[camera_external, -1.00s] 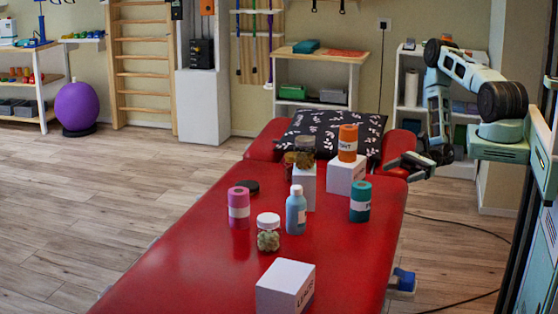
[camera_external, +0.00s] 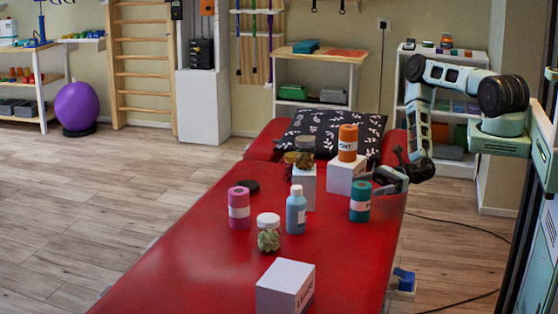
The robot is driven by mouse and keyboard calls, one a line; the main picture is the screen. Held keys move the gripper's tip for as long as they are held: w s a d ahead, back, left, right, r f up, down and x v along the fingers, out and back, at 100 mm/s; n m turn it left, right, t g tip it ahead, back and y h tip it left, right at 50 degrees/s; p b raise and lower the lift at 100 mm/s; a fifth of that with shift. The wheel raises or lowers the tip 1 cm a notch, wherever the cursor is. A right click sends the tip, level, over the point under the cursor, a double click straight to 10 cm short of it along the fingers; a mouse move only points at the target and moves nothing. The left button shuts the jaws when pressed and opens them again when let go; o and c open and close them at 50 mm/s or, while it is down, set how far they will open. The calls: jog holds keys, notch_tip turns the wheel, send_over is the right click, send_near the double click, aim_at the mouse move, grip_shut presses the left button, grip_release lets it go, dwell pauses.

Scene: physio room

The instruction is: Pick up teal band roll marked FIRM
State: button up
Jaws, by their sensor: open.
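The teal band roll (camera_external: 360,203) stands upright on the red treatment table (camera_external: 215,262), near its right edge. My gripper (camera_external: 382,182) is open at the right edge of the table, just behind and to the right of the roll's top. The fingers are small here and partly hidden by the roll, so I cannot tell whether they touch it.
An orange roll (camera_external: 347,143) stands on a white block (camera_external: 345,174) just behind the teal roll. A blue bottle (camera_external: 296,210), a pink roll (camera_external: 238,208), and a lidded jar (camera_external: 268,233) stand to the left. A white box (camera_external: 286,287) is in front. The table's right front is clear.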

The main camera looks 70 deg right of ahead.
aim_at(354, 189)
jog(key=p+x, duration=0.1)
jog(key=x, duration=0.4)
jog(key=shift+w, duration=0.1)
jog(key=shift+c, duration=0.3)
jog(key=shift+r, duration=0.1)
jog(key=c, duration=1.2)
